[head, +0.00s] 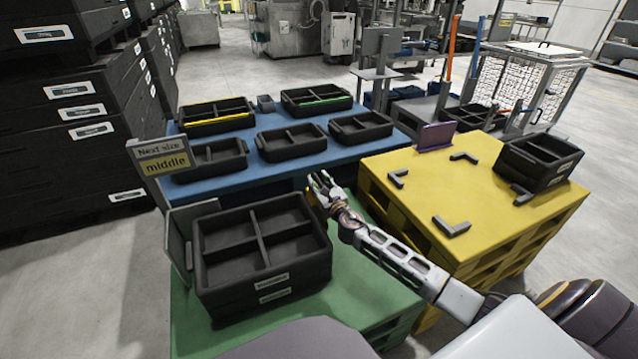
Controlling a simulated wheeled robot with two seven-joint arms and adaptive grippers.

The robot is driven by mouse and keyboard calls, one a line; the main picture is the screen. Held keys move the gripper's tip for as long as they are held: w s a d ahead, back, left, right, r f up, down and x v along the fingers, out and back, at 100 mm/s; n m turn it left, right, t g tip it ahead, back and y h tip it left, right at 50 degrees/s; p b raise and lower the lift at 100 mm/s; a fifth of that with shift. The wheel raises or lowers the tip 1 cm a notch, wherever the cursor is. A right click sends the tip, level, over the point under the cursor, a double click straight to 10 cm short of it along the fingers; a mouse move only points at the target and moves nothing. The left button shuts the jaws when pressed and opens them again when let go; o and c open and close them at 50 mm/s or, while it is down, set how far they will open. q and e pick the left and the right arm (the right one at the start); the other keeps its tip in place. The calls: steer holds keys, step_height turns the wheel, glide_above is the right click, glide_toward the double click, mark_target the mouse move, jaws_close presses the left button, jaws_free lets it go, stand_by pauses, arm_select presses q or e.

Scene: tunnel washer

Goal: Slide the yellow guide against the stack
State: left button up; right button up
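A stack of black divided crates (265,283) stands on the green table (368,318) at front centre, with white labels on its front. A grey upright plate (180,240) stands at its left side. I cannot make out a separate yellow guide; a small patch of yellow-green shows at my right gripper's fingers. My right gripper (321,183) is at the stack's back right corner, its arm coming in from the right. The fingers are too small and overlapped to tell whether they are open or hold anything, or whether they touch the stack. My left gripper is out of view.
A blue table (290,167) behind holds several black trays, one with a yellow strip (216,121). A sign reading "Next size middle" (163,158) stands at left. The yellow pallet (425,190) at right carries corner brackets, a purple plate (436,137) and a black crate (538,160).

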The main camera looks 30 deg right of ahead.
steer(key=shift+w, duration=0.25)
jaws_close()
stand_by(0.3)
